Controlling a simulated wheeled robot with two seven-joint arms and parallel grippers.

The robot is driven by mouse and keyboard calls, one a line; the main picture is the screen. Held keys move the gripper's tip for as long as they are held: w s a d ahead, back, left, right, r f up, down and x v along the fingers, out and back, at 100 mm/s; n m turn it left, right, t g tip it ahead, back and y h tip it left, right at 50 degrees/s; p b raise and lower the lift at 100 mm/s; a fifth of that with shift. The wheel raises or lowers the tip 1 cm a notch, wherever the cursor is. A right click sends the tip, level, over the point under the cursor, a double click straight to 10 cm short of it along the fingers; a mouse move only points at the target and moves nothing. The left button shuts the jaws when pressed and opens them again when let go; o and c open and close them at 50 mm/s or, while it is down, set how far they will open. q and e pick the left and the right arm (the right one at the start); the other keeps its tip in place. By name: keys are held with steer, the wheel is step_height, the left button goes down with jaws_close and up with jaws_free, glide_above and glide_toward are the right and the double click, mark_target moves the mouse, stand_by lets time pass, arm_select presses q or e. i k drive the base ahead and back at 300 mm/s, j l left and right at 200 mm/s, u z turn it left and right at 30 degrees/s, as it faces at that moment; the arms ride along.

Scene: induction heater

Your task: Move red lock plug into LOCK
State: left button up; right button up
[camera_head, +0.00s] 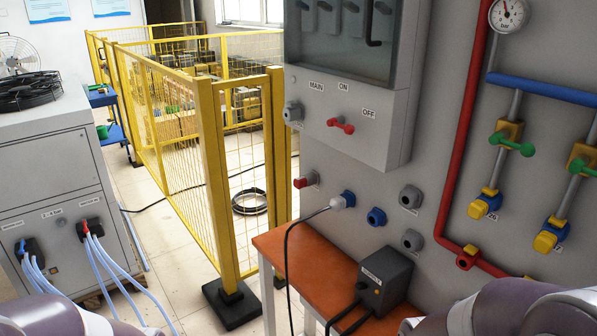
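A red plug (303,182) sits in a grey fitting on the grey wall panel, just below and left of the switch box. I take it to be the red lock plug, though no label on it can be read. Grey sockets are on the panel: an upper one (410,197) and a lower one (412,240), each with a small label too small to read. Another grey fitting (293,111) is at the switch box's left edge. I cannot tell which one is LOCK. Both my forearms show at the bottom corners, but neither gripper is visible.
A white plug (343,200) with a black cable sits in a blue socket; an empty-looking blue socket (376,217) is beside it. A red rotary handle (341,125) is on the switch box. An orange table (290,255) bears a black box (384,280). A yellow fence (215,180) stands left.

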mark_target(301, 182)
steer(key=i+j+u, duration=0.4)
steer(key=i+u, duration=0.15)
steer(key=i, duration=0.25)
steer(key=i+u, duration=0.3)
steer(key=i, duration=0.15)
steer(key=i+j+z, duration=0.1)
steer(key=i+z, duration=0.2)
steer(key=z, duration=0.15)
steer(key=i+j+z, duration=0.2)
steer(key=i+z, duration=0.2)
steer(key=i+j+z, duration=0.2)
steer(key=z, duration=0.25)
steer(key=i+j+z, duration=0.1)
steer(key=z, duration=0.3)
steer(key=i+j+z, duration=0.1)
steer(key=j+z, duration=0.5)
steer(key=z, duration=0.2)
steer(key=i+j+z, duration=0.1)
steer(key=j+z, duration=0.2)
steer(key=z, duration=0.15)
steer(key=j+z, duration=0.25)
steer(key=z, duration=0.15)
